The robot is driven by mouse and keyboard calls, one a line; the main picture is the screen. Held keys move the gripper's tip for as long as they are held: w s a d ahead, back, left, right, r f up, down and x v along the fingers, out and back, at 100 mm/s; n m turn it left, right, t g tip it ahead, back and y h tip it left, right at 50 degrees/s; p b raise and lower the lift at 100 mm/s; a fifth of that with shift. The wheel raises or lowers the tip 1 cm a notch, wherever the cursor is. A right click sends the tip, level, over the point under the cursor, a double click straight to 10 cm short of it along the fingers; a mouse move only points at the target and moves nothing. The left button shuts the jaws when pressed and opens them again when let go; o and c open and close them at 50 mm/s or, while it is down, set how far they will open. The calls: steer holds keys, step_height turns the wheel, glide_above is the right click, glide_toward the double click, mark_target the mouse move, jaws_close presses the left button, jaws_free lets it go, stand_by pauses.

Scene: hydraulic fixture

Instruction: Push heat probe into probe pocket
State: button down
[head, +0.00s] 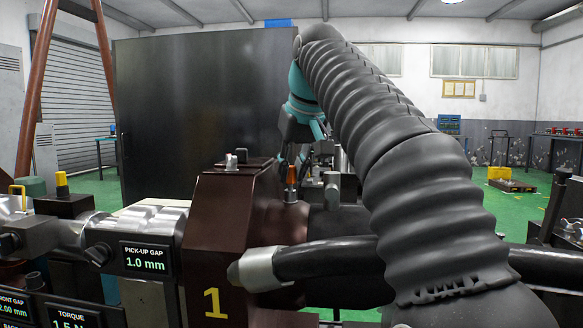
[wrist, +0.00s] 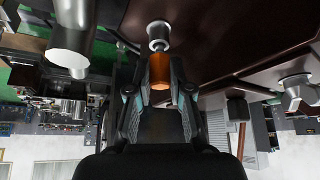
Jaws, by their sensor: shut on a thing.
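The heat probe has an orange body (wrist: 159,72) and a thin metal stem. My gripper (wrist: 158,84) is shut on the orange body, one finger on each side. In the wrist view the stem points at a round metal fitting (wrist: 159,30), which looks like the probe pocket, on the dark red-brown housing (wrist: 225,35). The stem meets or enters the fitting; how deep, I cannot tell. In the head view the orange probe (head: 291,176) stands upright on the housing (head: 222,215), below my gripper, which is partly hidden behind metal parts and my arm.
A thick metal cylinder (wrist: 72,35) hangs close at the left in the wrist view. A bolt-like fitting (wrist: 297,88) is at the right. In the head view, a dark panel (head: 210,110) stands behind, and a display reading "PICK-UP GAP 1.0 mm" (head: 146,258) is at front left.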

steer(key=shift+f+b, duration=0.35)
steer(key=shift+f, duration=0.3)
stand_by(0.8)
steer(key=c, duration=1)
jaws_free()
